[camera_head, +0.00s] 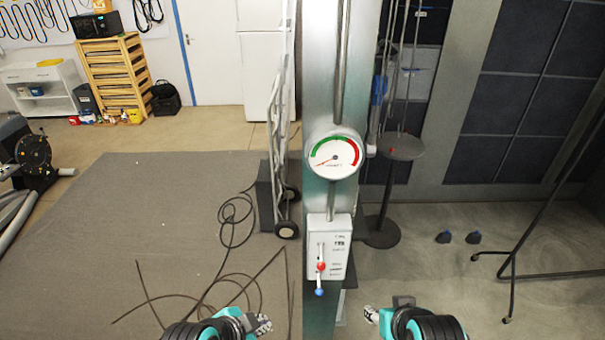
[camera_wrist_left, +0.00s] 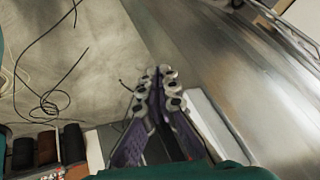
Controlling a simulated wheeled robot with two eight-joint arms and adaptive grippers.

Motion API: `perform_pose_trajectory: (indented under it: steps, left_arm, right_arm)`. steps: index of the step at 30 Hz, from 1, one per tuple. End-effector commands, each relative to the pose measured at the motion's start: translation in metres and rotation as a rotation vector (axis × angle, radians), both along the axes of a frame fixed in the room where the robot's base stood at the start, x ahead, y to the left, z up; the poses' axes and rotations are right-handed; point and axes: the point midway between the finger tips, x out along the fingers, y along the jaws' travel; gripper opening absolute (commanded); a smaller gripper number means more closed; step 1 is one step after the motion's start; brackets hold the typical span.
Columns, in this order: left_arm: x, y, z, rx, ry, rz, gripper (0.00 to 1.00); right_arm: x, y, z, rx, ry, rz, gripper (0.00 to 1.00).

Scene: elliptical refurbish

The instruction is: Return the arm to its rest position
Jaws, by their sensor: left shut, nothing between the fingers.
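My left gripper (camera_head: 263,324) is low in the head view, left of the metal column (camera_head: 318,235), and it is shut and empty. Its two purple-padded fingers (camera_wrist_left: 158,85) show close together in the left wrist view, with nothing between them. My right gripper (camera_head: 371,315) is low in the head view, right of the column. Only its tip shows past the wrist, so its opening cannot be told. Both grippers appear apart from the column and from the switch box (camera_head: 328,246) on it.
A round gauge (camera_head: 335,156) sits on the column above the switch box, which has a red-knobbed and a blue-knobbed lever (camera_head: 320,280). Cables (camera_head: 228,225) lie on the grey mat (camera_head: 110,220) at left. A black stand (camera_head: 515,255) is at right.

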Motion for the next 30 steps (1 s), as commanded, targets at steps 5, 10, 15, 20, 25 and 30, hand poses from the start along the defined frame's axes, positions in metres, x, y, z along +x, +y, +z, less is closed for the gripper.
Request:
perform_pose_trajectory:
  steps: [5, 10, 15, 20, 25, 30]
  left_arm:
    - [0.007, 0.030, -0.076, -0.093, 0.051, 0.308, 0.00]
    - [0.012, 0.057, -0.128, -0.190, 0.077, 0.595, 0.00]
    - [0.014, 0.078, -0.161, -0.273, 0.084, 0.813, 0.00]
    - [0.015, 0.087, -0.172, -0.316, 0.082, 0.913, 0.00]
    - [0.015, 0.088, -0.172, -0.322, 0.081, 0.927, 0.00]
    - [0.015, 0.088, -0.172, -0.322, 0.081, 0.927, 0.00]
  right_arm:
    - [0.000, 0.000, -0.082, 0.000, 0.000, 0.000, 0.46]
    - [0.000, 0.000, -0.141, 0.000, 0.000, 0.000, 0.46]
    - [0.000, 0.000, -0.180, 0.000, 0.000, 0.000, 0.46]
    - [0.000, 0.000, -0.193, 0.000, 0.000, 0.000, 0.46]
    - [0.000, 0.000, -0.194, 0.000, 0.000, 0.000, 0.46]
    - [0.000, 0.000, -0.194, 0.000, 0.000, 0.000, 0.46]
